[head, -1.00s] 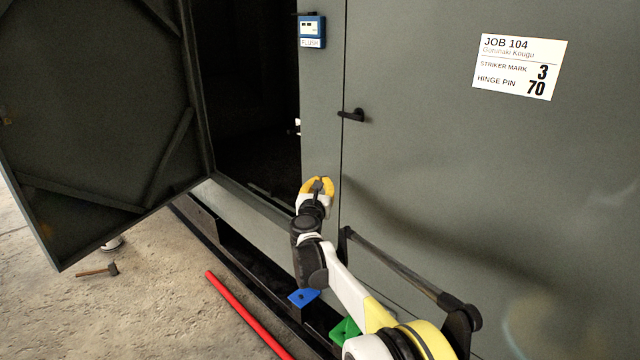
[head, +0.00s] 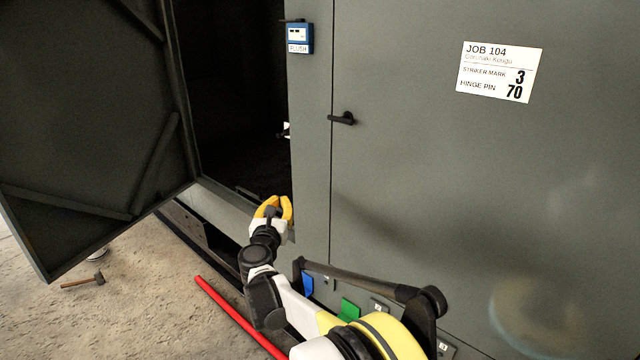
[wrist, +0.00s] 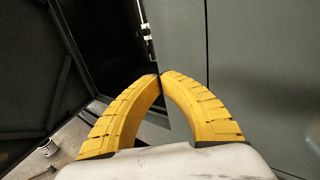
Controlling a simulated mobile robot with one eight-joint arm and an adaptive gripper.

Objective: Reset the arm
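My gripper (head: 273,206) has yellow curved fingers and is in front of the grey enclosure (head: 420,170), near the lower right corner of the dark door opening. In the wrist view the two yellow fingers (wrist: 160,76) arch together and their tips meet, with nothing visible between them. My arm reaches up to it from the bottom of the head view. The enclosure's open door (head: 90,130) swings out at the left. A closed panel with a black handle (head: 342,118) is to the right of the opening.
A blue gauge marked FLUSH (head: 299,37) and a JOB 104 card (head: 499,72) are on the enclosure. A red bar (head: 238,316) and a hammer (head: 83,281) lie on the floor. Blue (head: 307,285) and green (head: 348,309) pieces are low by my arm.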

